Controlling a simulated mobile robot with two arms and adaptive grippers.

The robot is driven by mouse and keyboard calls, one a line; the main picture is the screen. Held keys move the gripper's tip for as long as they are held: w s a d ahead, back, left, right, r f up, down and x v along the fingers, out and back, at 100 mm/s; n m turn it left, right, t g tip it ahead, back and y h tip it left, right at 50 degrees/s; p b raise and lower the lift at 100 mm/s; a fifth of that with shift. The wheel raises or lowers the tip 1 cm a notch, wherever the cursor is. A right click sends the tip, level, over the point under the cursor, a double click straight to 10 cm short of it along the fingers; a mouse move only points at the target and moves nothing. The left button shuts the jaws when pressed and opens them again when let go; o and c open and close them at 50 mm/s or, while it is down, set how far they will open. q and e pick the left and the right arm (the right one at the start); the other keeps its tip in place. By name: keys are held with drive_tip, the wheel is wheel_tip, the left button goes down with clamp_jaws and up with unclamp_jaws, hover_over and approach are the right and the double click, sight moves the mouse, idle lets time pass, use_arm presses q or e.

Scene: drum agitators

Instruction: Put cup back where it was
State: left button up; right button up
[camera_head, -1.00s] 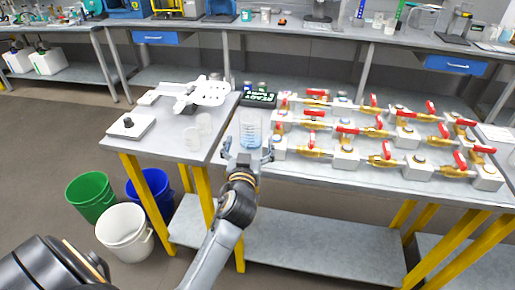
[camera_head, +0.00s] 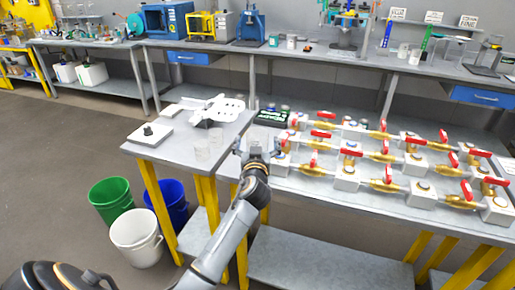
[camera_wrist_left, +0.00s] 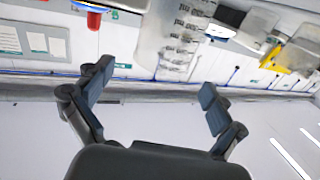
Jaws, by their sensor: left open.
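My left gripper (camera_head: 258,146) is over the near left part of the valve table, in the middle of the head view. Its two fingers are spread. In the left wrist view the gripper (camera_wrist_left: 152,98) is also open, with no cup visible between its fingers. Faint clear cups (camera_head: 203,152) stand on the left side table, left of the gripper; their outlines are hard to make out. I cannot make out the clear blue-marked cup at the gripper now; the gripper covers part of that spot. My right gripper is not in view.
Rows of brass valves with red handles (camera_head: 388,174) fill the table right of the gripper. A dark display sign (camera_head: 271,117) stands behind it. A white stand (camera_head: 215,108) and a white device (camera_head: 150,134) occupy the side table. Green, white and blue buckets (camera_head: 135,238) stand below.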

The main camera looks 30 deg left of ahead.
sight(258, 128)
use_arm(q)
drive_tip(key=shift+f+p+x, duration=0.2)
drive_tip(key=shift+p+x, duration=0.1)
drive_tip(key=shift+x, duration=1)
drive_tip(key=shift+f+p+x, duration=0.25)
drive_tip(key=shift+x, duration=1.05)
drive_tip(key=shift+c, duration=0.3)
drive_tip(key=c, duration=1.4)
drive_tip(key=shift+c, duration=1.3)
drive_tip(key=shift+r, duration=0.15)
